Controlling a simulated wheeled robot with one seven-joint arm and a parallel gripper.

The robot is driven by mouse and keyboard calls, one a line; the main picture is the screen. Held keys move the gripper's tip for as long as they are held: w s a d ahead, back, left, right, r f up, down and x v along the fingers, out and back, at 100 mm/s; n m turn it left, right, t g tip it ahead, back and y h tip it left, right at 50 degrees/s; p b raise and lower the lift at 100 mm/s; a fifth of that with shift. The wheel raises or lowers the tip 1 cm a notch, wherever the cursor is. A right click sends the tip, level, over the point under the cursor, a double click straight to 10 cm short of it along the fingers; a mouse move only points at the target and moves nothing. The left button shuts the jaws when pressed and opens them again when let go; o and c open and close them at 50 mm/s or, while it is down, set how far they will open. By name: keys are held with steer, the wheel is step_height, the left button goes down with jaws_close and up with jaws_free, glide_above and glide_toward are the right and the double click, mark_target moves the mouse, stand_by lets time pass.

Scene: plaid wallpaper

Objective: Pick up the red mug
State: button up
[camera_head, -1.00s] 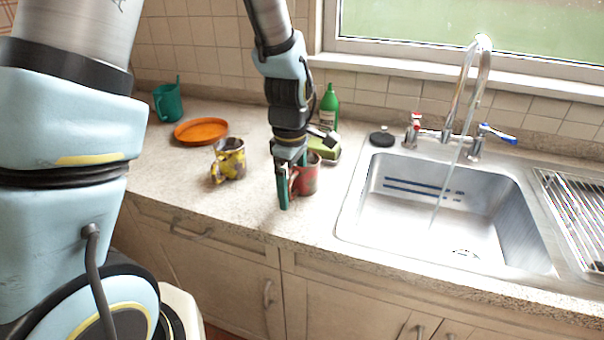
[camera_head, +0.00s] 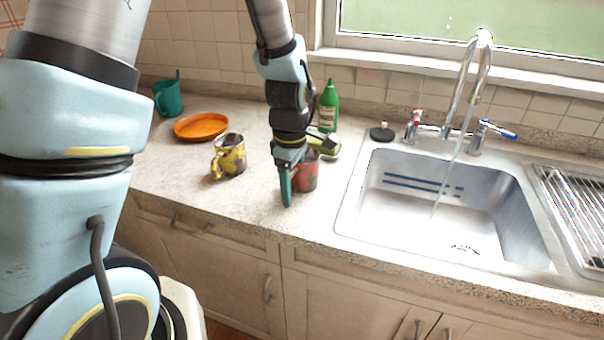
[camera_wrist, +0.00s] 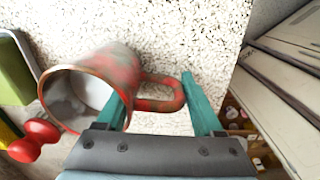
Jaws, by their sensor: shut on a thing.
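The red mug (camera_head: 308,172) stands on the counter left of the sink, partly hidden behind my gripper (camera_head: 286,196). In the wrist view the mug (camera_wrist: 112,66) is red with grey-green patches, and its open mouth shows at the left. Its handle (camera_wrist: 172,92) reaches between the two green fingers of my gripper (camera_wrist: 163,100). The gripper is shut on the handle. I cannot tell whether the mug's base is off the counter.
A yellow mug (camera_head: 229,156) stands close on the left. Behind it are an orange plate (camera_head: 201,126) and a teal cup (camera_head: 168,98). A green bottle (camera_head: 328,106) stands behind the red mug. The sink (camera_head: 445,205) with running tap lies right.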

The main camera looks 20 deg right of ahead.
jaws_close()
steer(key=shift+r, duration=0.1)
stand_by(0.4)
steer(key=shift+r+b, duration=1)
steer(key=shift+r, duration=3.7)
steer(key=shift+w+d+r, duration=0.1)
steer(key=shift+r, duration=0.05)
